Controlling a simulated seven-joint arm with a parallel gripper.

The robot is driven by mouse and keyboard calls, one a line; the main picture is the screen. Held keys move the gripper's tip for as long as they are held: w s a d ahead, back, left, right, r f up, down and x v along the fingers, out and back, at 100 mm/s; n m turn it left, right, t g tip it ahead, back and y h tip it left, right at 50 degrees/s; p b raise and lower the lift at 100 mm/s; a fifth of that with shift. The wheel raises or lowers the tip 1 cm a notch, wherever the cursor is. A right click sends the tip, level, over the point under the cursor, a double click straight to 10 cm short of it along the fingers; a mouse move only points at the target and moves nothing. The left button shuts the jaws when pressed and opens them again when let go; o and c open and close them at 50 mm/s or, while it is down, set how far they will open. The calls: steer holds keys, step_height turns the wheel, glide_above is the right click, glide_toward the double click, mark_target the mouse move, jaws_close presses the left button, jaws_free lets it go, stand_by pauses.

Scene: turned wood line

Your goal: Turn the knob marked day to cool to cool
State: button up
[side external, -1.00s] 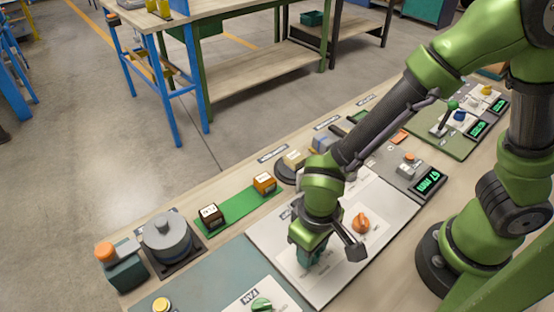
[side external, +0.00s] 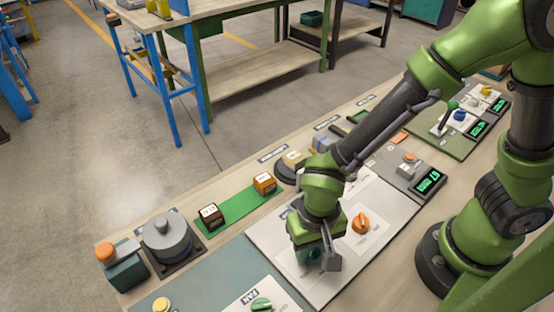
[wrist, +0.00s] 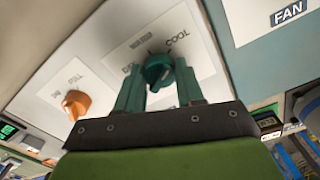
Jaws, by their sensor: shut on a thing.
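The dark teal knob (wrist: 158,72) sits on a white panel plate (wrist: 118,45) in the wrist view. The word COOL is printed up and to the right of it. The label on its left is partly covered by a finger, so only its first letter or so shows. My gripper (wrist: 157,80) has its two teal fingers on either side of the knob, shut on it. In the side external view my gripper (side external: 312,262) hides most of the knob.
An orange knob (side external: 361,222) is close beside my gripper on the same white panel. A green knob (side external: 262,304) marked FAN is nearer the camera. A grey pot (side external: 166,238), two small labelled blocks on a green strip and a lit green display (side external: 428,181) stand farther off.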

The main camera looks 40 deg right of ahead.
mark_target(311, 249)
steer(key=shift+r, duration=0.1)
steer(key=o, duration=1)
steer(key=shift+o, duration=0.2)
step_height(311, 249, up, 17)
steer(key=w+d+r+t+y, duration=0.1)
steer(key=d+r+t, duration=0.1)
steer(key=d, duration=0.7)
steer(key=w+d+r+t+y, duration=0.1)
steer(key=d+r+t, duration=0.2)
steer(key=d+t, duration=0.2)
steer(key=d, duration=0.3)
steer(key=shift+d+r, duration=0.35)
steer(key=shift+d, duration=0.05)
